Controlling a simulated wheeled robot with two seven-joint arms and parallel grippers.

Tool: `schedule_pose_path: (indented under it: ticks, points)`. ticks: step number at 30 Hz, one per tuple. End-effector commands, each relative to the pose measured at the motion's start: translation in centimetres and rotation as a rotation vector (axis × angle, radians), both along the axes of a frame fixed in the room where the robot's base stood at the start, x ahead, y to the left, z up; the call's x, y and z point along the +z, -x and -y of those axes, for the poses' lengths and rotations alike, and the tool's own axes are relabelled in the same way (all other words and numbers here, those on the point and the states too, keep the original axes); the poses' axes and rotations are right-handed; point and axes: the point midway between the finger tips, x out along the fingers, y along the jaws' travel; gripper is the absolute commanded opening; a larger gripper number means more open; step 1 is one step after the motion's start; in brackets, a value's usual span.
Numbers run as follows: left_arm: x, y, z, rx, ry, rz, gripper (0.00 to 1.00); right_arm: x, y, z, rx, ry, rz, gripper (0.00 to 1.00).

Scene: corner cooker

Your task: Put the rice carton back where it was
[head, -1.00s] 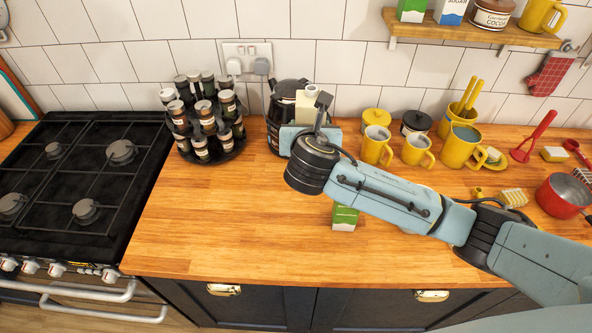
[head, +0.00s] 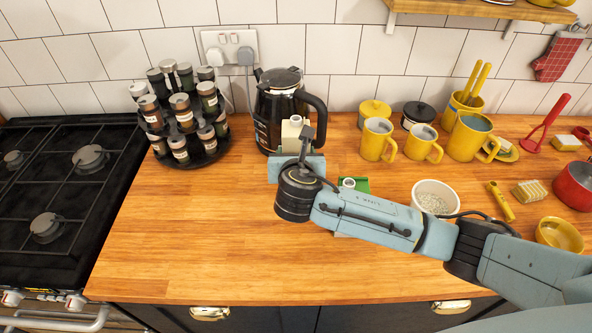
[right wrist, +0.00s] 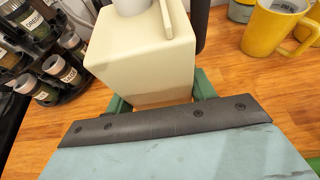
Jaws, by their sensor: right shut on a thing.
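A cream carton with a white cap (head: 291,134), which I take for the rice carton, is held upright in my right gripper (head: 297,165) in front of the black kettle. No label on it can be read. In the right wrist view the carton (right wrist: 145,65) stands between the green-padded jaws, which are shut on it. Its bottom is hidden, so I cannot tell whether it touches the counter. My left gripper is not in view.
A green carton with a white cap (head: 362,184) is partly hidden behind my right arm. The kettle (head: 281,108) and spice rack (head: 183,118) stand behind and left. A white bowl with pale grains (head: 435,196) and yellow mugs (head: 378,140) are right. The front-left counter is clear.

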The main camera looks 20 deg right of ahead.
Motion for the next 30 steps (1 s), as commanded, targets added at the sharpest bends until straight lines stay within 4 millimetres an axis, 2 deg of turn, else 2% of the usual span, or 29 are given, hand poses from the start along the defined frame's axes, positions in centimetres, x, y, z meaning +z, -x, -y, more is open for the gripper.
schedule_pose_path:
  ticks: [5,11,22,23,27,30]
  points:
    - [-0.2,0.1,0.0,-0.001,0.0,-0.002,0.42,-1.2,0.0,0.0,0.0,0.001,0.002,0.19]
    - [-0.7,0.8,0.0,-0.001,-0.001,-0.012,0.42,-4.0,0.0,0.0,0.001,0.0,0.002,0.19]
    - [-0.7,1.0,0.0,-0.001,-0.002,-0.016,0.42,-4.3,0.0,0.0,0.0,0.001,0.003,0.19]
    - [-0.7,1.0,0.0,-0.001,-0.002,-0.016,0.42,-4.4,0.0,0.0,0.0,0.001,0.001,0.57]
    - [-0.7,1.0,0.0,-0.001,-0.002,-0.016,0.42,-4.4,0.0,0.0,0.0,0.0,0.001,0.75]
    - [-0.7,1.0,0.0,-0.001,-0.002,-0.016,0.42,-4.4,0.0,0.0,0.0,0.0,0.001,0.76]
